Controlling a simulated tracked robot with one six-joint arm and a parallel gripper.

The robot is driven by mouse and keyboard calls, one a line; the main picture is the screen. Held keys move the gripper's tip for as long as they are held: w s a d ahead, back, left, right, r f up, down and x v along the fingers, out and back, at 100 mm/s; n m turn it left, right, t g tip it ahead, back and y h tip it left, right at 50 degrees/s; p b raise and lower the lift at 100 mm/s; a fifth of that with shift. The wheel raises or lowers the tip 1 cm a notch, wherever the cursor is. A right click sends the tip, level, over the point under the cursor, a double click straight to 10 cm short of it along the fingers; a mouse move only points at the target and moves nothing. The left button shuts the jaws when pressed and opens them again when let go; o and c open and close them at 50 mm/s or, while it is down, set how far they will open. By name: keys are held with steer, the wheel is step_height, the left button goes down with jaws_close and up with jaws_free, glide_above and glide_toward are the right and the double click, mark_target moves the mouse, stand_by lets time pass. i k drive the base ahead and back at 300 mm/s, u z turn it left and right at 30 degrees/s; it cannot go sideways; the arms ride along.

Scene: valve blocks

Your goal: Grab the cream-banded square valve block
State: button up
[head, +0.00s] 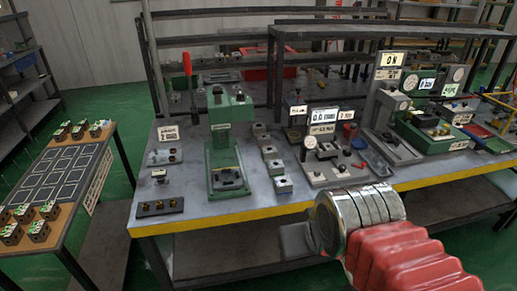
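No cream band can be made out for certain on any block at this size. Several small blocks with green and whitish tops stand on the left table, in a rear group (78,132) and a front group (38,230). Several grey square blocks (283,185) stand in a line on the main bench, right of the green press.
The left table (62,172) has a dark marked panel between its block groups. The main bench (240,212) carries a green press (222,145), a dark strip with brass pieces (160,207), gauges and signs. Green floor shows between table and bench.

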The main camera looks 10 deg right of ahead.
mark_target(266, 154)
steer(key=u, duration=0.6)
steer(key=i, duration=1.05)
steer(key=u, duration=0.45)
